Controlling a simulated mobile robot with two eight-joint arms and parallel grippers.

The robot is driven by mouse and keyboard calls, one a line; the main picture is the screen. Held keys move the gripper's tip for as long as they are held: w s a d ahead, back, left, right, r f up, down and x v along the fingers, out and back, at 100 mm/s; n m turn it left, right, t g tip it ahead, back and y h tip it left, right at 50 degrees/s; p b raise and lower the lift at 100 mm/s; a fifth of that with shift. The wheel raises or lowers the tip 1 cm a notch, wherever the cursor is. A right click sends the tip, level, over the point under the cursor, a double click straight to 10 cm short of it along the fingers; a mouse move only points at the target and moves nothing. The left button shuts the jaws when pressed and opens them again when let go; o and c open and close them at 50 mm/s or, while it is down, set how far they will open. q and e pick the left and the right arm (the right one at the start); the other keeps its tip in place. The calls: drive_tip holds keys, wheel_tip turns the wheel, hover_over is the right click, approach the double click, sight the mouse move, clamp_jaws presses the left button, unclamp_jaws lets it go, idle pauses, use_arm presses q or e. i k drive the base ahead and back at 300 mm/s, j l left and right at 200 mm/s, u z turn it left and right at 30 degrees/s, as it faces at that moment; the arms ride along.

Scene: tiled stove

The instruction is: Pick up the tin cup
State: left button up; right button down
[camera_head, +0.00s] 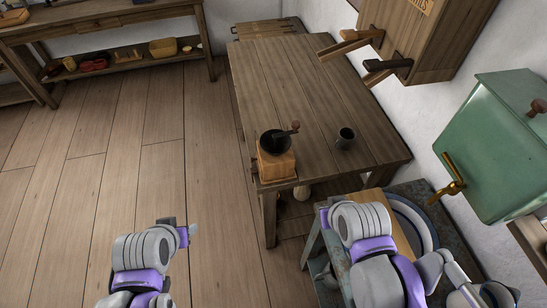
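My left gripper (181,231) is over the floor to the left of the table, well away from the cup. My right gripper (324,215) is in front of the table, nearer to me than the cup and apart from it. The fingers of both grippers are mostly hidden behind their own wrists, so I cannot tell whether they are open or shut.
A coffee grinder (276,160) stands on the table left of the cup. A wall cabinet (420,35) with protruding wooden handles hangs right of the table. A green tank (495,145) with a brass tap is at right. A basin (425,222) lies below it. The left floor is clear.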

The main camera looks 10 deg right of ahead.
sight(346, 136)
drive_tip(key=i+j+z, duration=0.4)
drive_tip(key=i+j, duration=0.25)
drive_tip(key=j, duration=0.15)
